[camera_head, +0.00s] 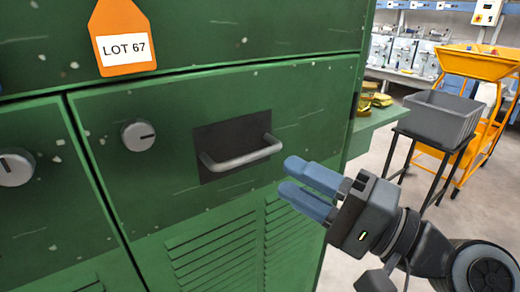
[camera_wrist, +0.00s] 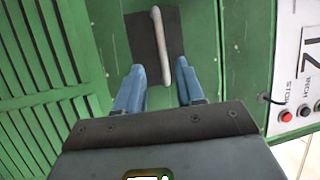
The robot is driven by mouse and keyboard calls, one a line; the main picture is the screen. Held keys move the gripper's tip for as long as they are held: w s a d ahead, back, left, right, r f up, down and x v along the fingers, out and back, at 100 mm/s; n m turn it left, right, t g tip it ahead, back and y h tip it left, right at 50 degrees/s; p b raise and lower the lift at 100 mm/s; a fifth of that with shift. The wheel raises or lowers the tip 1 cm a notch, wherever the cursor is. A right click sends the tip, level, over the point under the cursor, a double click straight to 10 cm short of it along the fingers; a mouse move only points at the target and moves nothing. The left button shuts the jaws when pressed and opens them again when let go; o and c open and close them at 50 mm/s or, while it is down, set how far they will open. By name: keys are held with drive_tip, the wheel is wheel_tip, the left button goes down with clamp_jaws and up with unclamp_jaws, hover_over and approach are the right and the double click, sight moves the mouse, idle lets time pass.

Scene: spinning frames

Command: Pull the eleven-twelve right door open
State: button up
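A green cabinet door (camera_head: 300,105) has a grey bar handle (camera_head: 243,155) on a dark plate, and a round knob (camera_head: 138,135) to its left. The door looks shut. My gripper (camera_head: 305,188), with two blue fingers, is just right of the handle in the head view. In the wrist view, the handle (camera_wrist: 162,45) runs up the picture, and its near end lies between the open fingertips (camera_wrist: 160,70). The fingers stand apart, one on each side of the bar; I cannot tell whether either touches it. A sign with a "12" (camera_wrist: 312,55) shows at the right of the wrist view.
An orange "LOT 67" tag (camera_head: 122,40) hangs above the door. Louvred panels (camera_head: 220,255) lie below it. Red and dark buttons (camera_wrist: 286,116) sit beside the sign. A grey bin (camera_head: 438,115) on a black stand and an orange cart (camera_head: 482,65) stand right, with floor between.

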sight(252, 157)
drive_tip(key=p+x, duration=0.1)
drive_tip(key=x, duration=0.7)
drive_tip(key=shift+r, duration=0.15)
drive_tip(key=shift+c, duration=0.2)
clamp_jaws()
